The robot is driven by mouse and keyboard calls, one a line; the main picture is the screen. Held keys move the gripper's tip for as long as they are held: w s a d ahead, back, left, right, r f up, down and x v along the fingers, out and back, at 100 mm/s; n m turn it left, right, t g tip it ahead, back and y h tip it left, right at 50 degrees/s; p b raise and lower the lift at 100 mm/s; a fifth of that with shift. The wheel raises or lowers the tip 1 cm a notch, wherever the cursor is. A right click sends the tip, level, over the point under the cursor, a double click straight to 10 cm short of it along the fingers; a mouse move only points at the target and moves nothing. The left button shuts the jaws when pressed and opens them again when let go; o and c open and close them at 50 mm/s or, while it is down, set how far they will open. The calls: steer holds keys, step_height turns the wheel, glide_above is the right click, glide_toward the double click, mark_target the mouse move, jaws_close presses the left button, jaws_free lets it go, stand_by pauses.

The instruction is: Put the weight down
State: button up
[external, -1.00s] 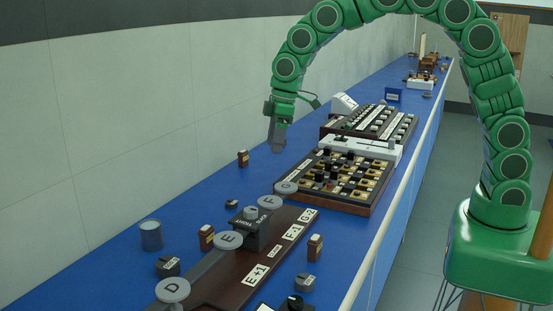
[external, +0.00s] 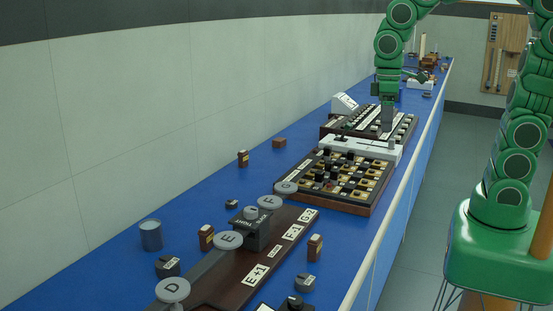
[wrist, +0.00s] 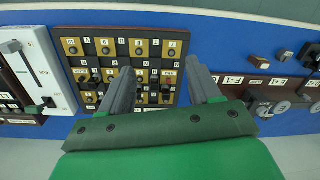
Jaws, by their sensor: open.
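A small brown block (external: 279,142), likely the weight, rests on the blue bench near the wall in the external view, left of the chequered board. Its details are too small to read. My gripper (external: 387,120) is well to the right of it, pointing down over the panel with rows of keys. In the wrist view my gripper (wrist: 160,68) has its two grey fingers spread apart with nothing held between them. I cannot make out the block for sure in the wrist view.
The chequered board (external: 345,182) with pegs lies mid-bench, beside a white slide device (external: 362,146). The key panel (external: 402,127) is behind it. Blue bench around the block is clear.

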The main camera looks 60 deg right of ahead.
steer(key=s+d+f+m+g, duration=0.1)
steer(key=s+d, duration=0.3)
steer(key=s, duration=1.3)
steer(key=shift+f+m+h, duration=0.15)
steer(key=shift+m+h, duration=0.15)
steer(key=shift+m, duration=0.6)
steer(key=shift+d, duration=0.1)
steer(key=o, duration=0.4)
steer(key=shift+w, duration=0.2)
steer(key=o, duration=0.3)
steer(key=w+a+r+n, duration=0.3)
steer(key=w+a, duration=0.3)
steer(key=w, duration=0.4)
steer(key=shift+w+a+r+n, duration=0.2)
steer(key=shift+a+n, duration=0.1)
steer(key=shift+n, duration=0.6)
steer(key=w+a+n+t, duration=0.1)
steer(key=w+a+n, duration=0.4)
steer(key=a, duration=0.7)
steer(key=w+a+n, duration=0.3)
steer(key=w+a, duration=0.4)
steer(key=a, duration=0.4)
steer(key=a+f+n, duration=0.1)
steer(key=a+n, duration=0.4)
steer(key=a, duration=1.2)
step_height(320, 180, down, 10)
steer(key=shift+s+d+t, duration=0.15)
steer(key=shift+s+t, duration=0.15)
steer(key=shift+s, duration=0.15)
